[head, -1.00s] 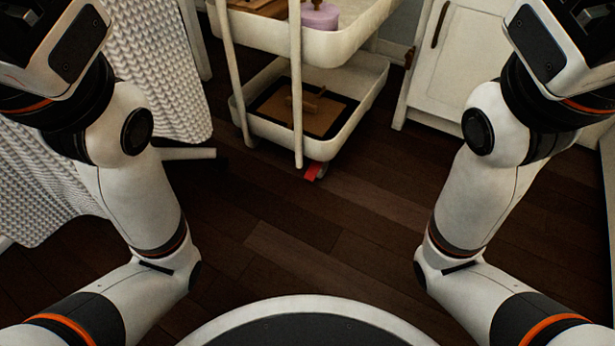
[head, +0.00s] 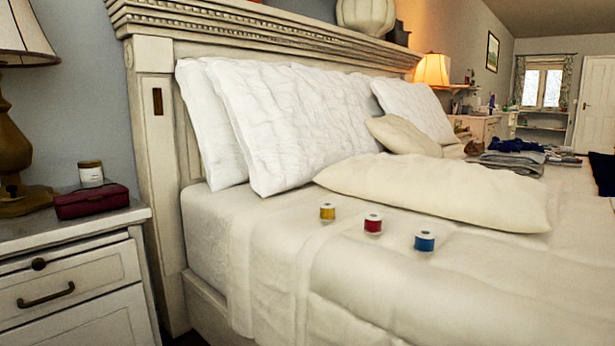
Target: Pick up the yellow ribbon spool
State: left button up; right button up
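The yellow ribbon spool (head: 327,212) stands on the cream bedding, near the side edge of the bed in the head view. It is small, with pale ends and a yellow band. A red spool (head: 373,223) stands to its right, and a blue spool (head: 425,241) stands farther right and nearer. The three are apart from each other. Neither of my grippers shows in the head view now.
The bed (head: 280,262) has white pillows (head: 295,115) and a long cream cushion (head: 440,188) behind the spools. A nightstand (head: 75,280) at left holds a dark red box (head: 92,201), a jar (head: 91,174) and a lamp (head: 22,110). Folded clothes (head: 510,160) lie at the far right.

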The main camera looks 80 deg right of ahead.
aim_at(327, 209)
jog(key=k+z, duration=0.1)
jog(key=z, duration=2.4)
